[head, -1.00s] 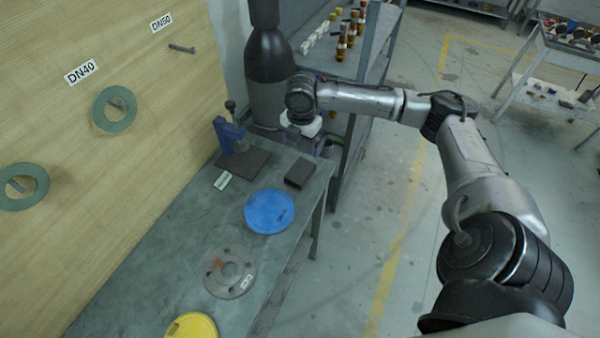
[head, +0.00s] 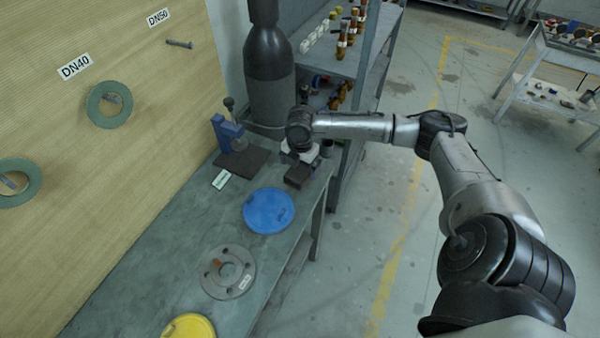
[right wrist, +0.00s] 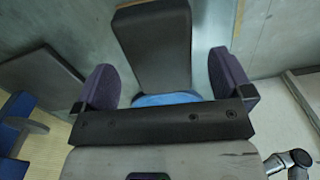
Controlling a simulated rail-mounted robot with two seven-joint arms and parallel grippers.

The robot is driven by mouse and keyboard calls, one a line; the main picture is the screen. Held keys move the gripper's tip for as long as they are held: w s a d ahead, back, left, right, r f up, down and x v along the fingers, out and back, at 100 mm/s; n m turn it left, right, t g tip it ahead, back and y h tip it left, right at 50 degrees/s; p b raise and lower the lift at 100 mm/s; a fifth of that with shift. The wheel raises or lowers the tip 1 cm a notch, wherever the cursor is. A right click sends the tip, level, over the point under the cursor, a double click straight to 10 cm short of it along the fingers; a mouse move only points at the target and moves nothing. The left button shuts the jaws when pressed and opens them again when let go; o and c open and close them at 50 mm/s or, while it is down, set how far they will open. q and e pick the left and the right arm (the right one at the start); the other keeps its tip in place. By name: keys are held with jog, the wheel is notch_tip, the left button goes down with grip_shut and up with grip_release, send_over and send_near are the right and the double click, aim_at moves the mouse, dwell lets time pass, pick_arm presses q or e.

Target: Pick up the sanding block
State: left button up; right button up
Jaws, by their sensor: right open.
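The sanding block (head: 297,178) is a dark brown rectangular block lying on the bench near its right edge. In the right wrist view the block (right wrist: 155,40) shows between and beyond my two purple fingers. My right gripper (right wrist: 164,72) is open, with a finger to either side of the block and a gap on each side. In the head view my right gripper (head: 299,158) is just above the far end of the block and partly hides it. My left gripper is not in view.
A blue disc (head: 269,211), a grey flange (head: 227,272) and a yellow disc (head: 190,327) lie nearer on the bench. A blue clamp tool on a dark plate (head: 241,161) stands left of the block. A shelf rack (head: 352,115) stands behind, right.

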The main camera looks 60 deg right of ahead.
notch_tip(320, 180, down, 2)
jog(key=shift+f, duration=0.25)
jog(key=c, duration=1.1)
